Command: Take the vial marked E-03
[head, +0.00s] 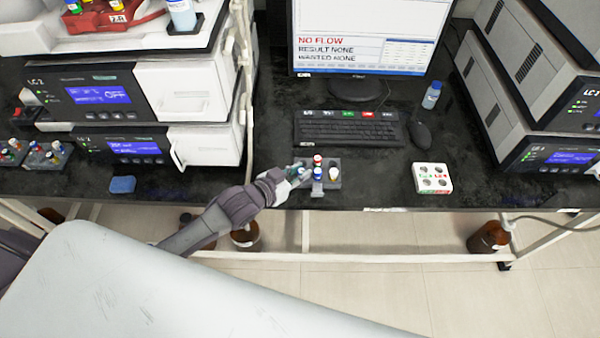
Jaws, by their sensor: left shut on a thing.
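A small grey rack (350,171) stands near the front edge of the dark bench and holds capped vials. A red-capped vial (317,160), a blue-capped vial (317,173) and a pale-capped vial (333,174) show in it. My left gripper (303,173) reaches in from the left at the rack's left side. It is shut on a vial that its fingers mostly hide. I cannot tell whether that vial is clear of the rack. The vial labels are too small to read, so E-03 cannot be picked out. My right gripper is not in view.
A white block with round holes (432,178) sits right of the rack. Behind are a keyboard (348,130), a mouse (420,134) and a monitor (362,35). Instrument stacks flank the bench. More vial racks (45,155) and a blue sponge (122,184) are at left.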

